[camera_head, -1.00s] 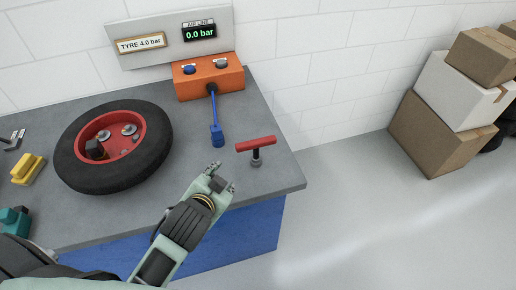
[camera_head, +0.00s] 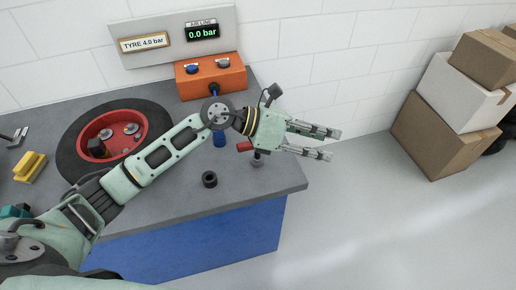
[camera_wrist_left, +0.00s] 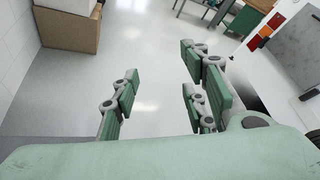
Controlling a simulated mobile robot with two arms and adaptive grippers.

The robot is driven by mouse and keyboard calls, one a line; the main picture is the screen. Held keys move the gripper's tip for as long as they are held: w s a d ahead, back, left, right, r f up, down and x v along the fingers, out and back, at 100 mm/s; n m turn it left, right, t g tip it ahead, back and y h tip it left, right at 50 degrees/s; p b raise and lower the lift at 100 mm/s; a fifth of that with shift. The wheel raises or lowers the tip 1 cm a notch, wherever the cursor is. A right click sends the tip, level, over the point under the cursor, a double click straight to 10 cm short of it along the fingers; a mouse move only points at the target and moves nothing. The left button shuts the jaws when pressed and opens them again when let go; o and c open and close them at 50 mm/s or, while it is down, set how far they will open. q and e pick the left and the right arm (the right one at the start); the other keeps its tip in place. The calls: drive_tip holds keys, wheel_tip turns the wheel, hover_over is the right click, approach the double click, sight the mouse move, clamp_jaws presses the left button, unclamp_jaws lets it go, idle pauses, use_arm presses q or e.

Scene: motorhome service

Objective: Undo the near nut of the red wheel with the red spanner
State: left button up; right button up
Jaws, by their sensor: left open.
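The red wheel (camera_head: 103,133) lies flat on the bench in a black tyre (camera_head: 72,165), partly behind my left arm. Small round metal fittings and a dark block (camera_head: 96,147) show in its red hub. The red spanner (camera_head: 244,147) stands at the bench's right side; my left gripper covers most of its handle, and its socket foot shows below. A dark ring, perhaps a nut (camera_head: 209,179), lies on the bench in front. My left gripper (camera_head: 333,144) is open and empty, pointing right past the bench edge. My right gripper is out of view.
An orange air-line box (camera_head: 210,76) stands at the back, its blue fitting partly hidden by my arm. Yellow (camera_head: 29,167) and teal (camera_head: 15,211) items are at the left. Cardboard boxes (camera_head: 430,137) are at the right; the floor between is clear.

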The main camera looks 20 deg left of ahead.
sight(249, 144)
use_arm(q)
drive_tip(key=w+a+f+y, duration=0.1)
drive_tip(key=a+f+y, duration=0.1)
drive_tip(key=a, duration=0.4)
drive_tip(key=w+a+f+m+g+y, duration=0.1)
drive_tip(key=a+f+y, duration=0.2)
drive_tip(key=a, duration=0.3)
drive_tip(key=w+a+f+m+y, duration=0.1)
drive_tip(key=w+a+f+y, duration=0.1)
drive_tip(key=a+y, duration=0.3)
drive_tip(key=shift+a+f+g, duration=0.4)
drive_tip(key=shift+a+f, duration=0.2)
drive_tip(key=shift+a, duration=0.25)
drive_tip(key=p+x, duration=0.2)
drive_tip(key=x, duration=0.5)
drive_tip(key=shift+a+p, duration=0.1)
drive_tip(key=shift+p, duration=0.3)
drive_tip(key=shift+w+f, duration=0.15)
drive_tip(key=shift+f, duration=0.15)
drive_tip(key=shift+c, duration=0.5)
clamp_jaws()
